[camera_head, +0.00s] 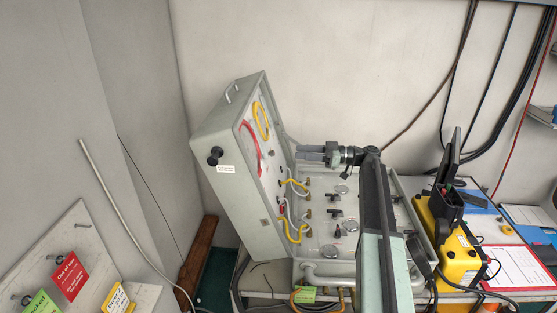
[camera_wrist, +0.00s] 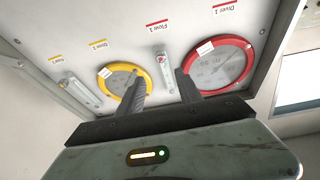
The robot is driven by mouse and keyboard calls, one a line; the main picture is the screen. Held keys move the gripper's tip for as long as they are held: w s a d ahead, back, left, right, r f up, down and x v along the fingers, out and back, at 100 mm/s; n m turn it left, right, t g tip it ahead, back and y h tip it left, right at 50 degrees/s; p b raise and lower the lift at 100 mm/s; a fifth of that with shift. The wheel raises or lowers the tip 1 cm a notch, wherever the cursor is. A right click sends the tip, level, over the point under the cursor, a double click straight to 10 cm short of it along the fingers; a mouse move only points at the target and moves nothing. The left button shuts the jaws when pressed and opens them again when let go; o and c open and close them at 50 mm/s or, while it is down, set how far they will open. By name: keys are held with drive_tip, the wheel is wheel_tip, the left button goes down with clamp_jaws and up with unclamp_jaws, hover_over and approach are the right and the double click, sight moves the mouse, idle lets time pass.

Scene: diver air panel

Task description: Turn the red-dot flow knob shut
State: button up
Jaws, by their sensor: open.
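The air panel (camera_head: 221,150) stands upright and tilted, its face turned to the right in the head view. In the wrist view the face (camera_wrist: 125,30) carries a narrow flow tube (camera_wrist: 168,78) under a red-striped Flow 1 label, with a small red spot (camera_wrist: 161,59) at its upper end. I cannot tell whether that spot is on the red-dot flow knob. My gripper (camera_wrist: 160,82) is open and empty, its fingers either side of that tube in the picture. In the head view my gripper (camera_head: 306,153) is near the panel face. Any contact is unclear.
A red-ringed gauge (camera_wrist: 246,50) and a yellow-ringed gauge (camera_wrist: 103,74) flank the tube. A second flow tube (camera_wrist: 80,90) is further left. Below my arm lies the case's valve deck (camera_head: 325,225) with hoses. A yellow device (camera_head: 458,255) stands right.

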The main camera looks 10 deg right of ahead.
sight(271, 153)
drive_tip(key=x, duration=0.9)
drive_tip(key=shift+a+f, duration=0.2)
drive_tip(key=shift+f, duration=0.35)
drive_tip(key=shift+s, duration=0.2)
clamp_jaws()
